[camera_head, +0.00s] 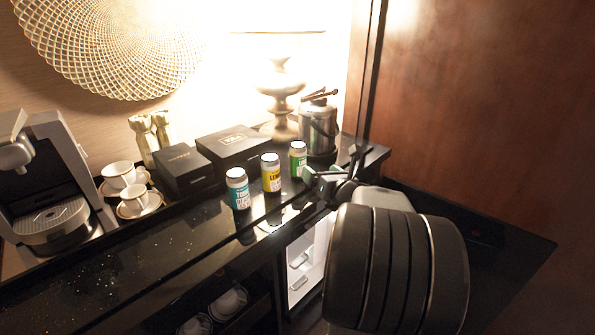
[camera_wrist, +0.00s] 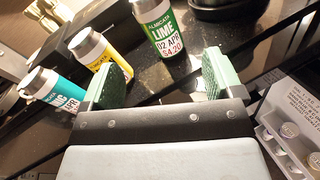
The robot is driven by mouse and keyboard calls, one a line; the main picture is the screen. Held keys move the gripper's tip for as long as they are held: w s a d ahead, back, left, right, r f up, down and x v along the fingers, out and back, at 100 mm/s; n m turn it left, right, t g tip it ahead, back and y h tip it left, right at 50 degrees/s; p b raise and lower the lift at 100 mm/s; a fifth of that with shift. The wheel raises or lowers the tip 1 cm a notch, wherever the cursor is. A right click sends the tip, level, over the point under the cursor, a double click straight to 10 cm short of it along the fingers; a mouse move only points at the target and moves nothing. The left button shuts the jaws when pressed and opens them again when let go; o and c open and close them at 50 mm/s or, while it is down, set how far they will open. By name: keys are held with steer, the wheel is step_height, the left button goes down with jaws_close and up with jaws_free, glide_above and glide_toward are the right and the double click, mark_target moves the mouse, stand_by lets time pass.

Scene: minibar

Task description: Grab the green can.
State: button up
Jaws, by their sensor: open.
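The green can (camera_head: 298,162), labelled lime with a silver top, stands upright on the dark counter (camera_head: 130,262), rightmost in a row of three. In the wrist view the green can (camera_wrist: 165,34) lies beyond the gap between my fingers, its lower end nearest them. My gripper (camera_head: 325,181) is open and empty, just right of and in front of the can in the head view. In the wrist view my gripper (camera_wrist: 166,78) shows two green-padded fingers spread wide. They do not appear to touch the can.
A yellow can (camera_head: 271,175) and a teal can (camera_head: 238,190) stand left of the green one. A metal ice bucket (camera_head: 318,128) is close behind it. Dark boxes (camera_head: 233,146) and a lamp (camera_head: 280,90) stand behind. Below the counter, a lit white fridge compartment (camera_head: 304,265) shows.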

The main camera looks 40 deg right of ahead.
mark_target(303, 161)
steer(key=n, duration=0.1)
steer(key=n+y, duration=0.1)
steer(key=f+n, duration=0.1)
steer(key=shift+d+n+t, duration=0.3)
steer(key=shift+n+t, duration=0.1)
steer(key=shift+y, duration=0.4)
steer(key=w, duration=0.7)
steer(key=shift+w+d+p, duration=0.15)
steer(key=shift+w+p, duration=0.15)
steer(key=shift+w, duration=0.1)
steer(key=w, duration=0.3)
steer(key=w+p, duration=0.1)
steer(key=shift+w+d+f, duration=0.1)
steer(key=shift+w+f, duration=0.15)
steer(key=shift+w, duration=0.15)
steer(key=shift+c, duration=0.5)
steer(key=c, duration=1)
steer(key=shift+r, duration=0.1)
steer(key=shift+c, duration=0.2)
